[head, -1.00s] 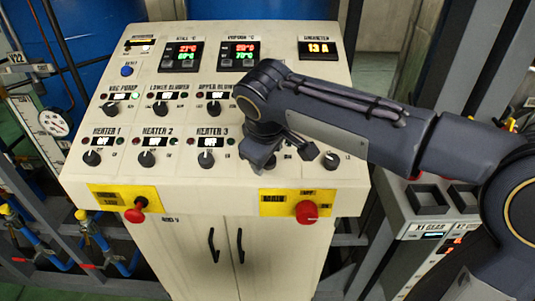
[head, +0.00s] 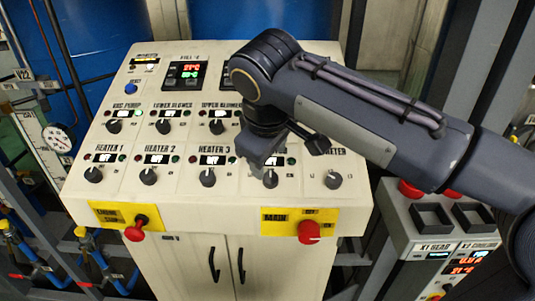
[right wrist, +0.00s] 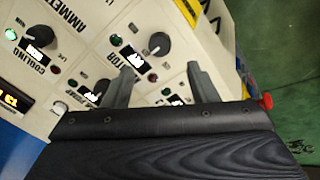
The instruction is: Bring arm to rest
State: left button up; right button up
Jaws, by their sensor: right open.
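My right arm (head: 350,125) comes in from the right and reaches over the upper right of a cream control panel (head: 110,205). My right gripper (head: 262,165) points down in front of the panel, near the heater 3 knob (head: 207,177). In the right wrist view its two grey fingers stand apart, and the gripper (right wrist: 161,73) is open with nothing between them. Panel knobs and labels lie beyond the fingertips; a black knob (right wrist: 159,43) shows past them. Whether the fingers touch the panel cannot be told. My left gripper is not in view.
Two red knobs on yellow plates, left (head: 134,232) and right (head: 310,232), stick out from the panel's front edge. A grey unit with black trays (head: 432,217) stands at the right. My arm hides some displays.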

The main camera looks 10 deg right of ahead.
jog(key=s+d+f+m+y, duration=0.3)
jog(key=s+d+f+m, duration=0.2)
jog(key=s+d+f, duration=0.55)
jog(key=s+a+f+m+t+y, duration=0.1)
jog(key=s+f+m, duration=0.3)
jog(key=s+f, duration=0.4)
jog(key=shift+s+a+m+y, duration=0.3)
jog(key=shift+a+m+y, duration=0.15)
jog(key=shift+y, duration=0.15)
